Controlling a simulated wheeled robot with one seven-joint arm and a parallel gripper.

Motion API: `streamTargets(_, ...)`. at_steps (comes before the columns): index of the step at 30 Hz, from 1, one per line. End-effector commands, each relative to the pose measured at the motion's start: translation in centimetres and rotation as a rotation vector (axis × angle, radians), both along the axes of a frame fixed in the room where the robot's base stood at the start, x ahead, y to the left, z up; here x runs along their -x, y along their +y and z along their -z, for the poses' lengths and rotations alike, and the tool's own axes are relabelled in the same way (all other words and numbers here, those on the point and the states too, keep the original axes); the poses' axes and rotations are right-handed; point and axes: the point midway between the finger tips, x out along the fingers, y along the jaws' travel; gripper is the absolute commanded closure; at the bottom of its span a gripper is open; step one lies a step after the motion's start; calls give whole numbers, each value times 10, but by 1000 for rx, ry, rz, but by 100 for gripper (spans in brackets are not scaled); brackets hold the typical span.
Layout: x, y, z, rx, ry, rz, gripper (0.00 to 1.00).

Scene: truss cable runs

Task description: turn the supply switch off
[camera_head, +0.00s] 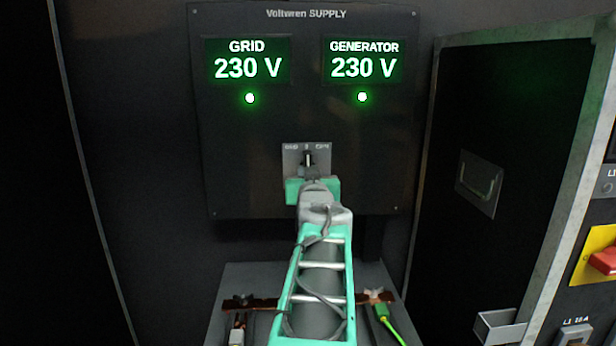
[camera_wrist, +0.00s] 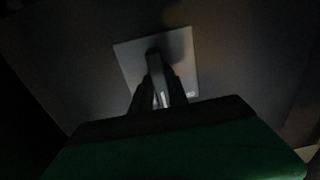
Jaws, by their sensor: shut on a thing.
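The supply switch (camera_head: 308,157) is a dark handle on a small grey plate (camera_head: 291,152), low in the middle of the black "Voltwren SUPPLY" panel (camera_head: 240,150). The plate bears small labels; the left one looks like GRID, the middle one is hard to read. The handle appears to point upright. My gripper (camera_head: 310,170) is at the plate and shut on the handle. The wrist view shows the handle (camera_wrist: 153,62) between my two dark fingers (camera_wrist: 158,92). My gripper hides the lower part of the switch.
GRID (camera_head: 248,60) and GENERATOR (camera_head: 363,60) displays both read 230 V, each with a lit green lamp. An open cabinet door (camera_head: 545,90) stands at the right. A red switch on yellow (camera_head: 603,260) is at the right edge. A green-yellow cable (camera_head: 388,322) lies below.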

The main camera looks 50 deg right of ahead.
Motion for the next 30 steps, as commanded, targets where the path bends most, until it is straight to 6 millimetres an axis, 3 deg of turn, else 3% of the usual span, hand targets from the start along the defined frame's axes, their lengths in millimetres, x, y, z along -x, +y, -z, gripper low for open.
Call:
streamTargets(6, 0, -1, 1, -1, 2, 1, 100)
streamTargets(7, 0, -1, 1, -1, 2, 1, 79)
streamTargets(15, 0, 0, 0, 0, 1, 0, 58)
streamTargets(23, 2, 2, 0, 2, 1, 0, 58)
streamTargets(30, 30, 33, 0, 4, -1, 2, 58)
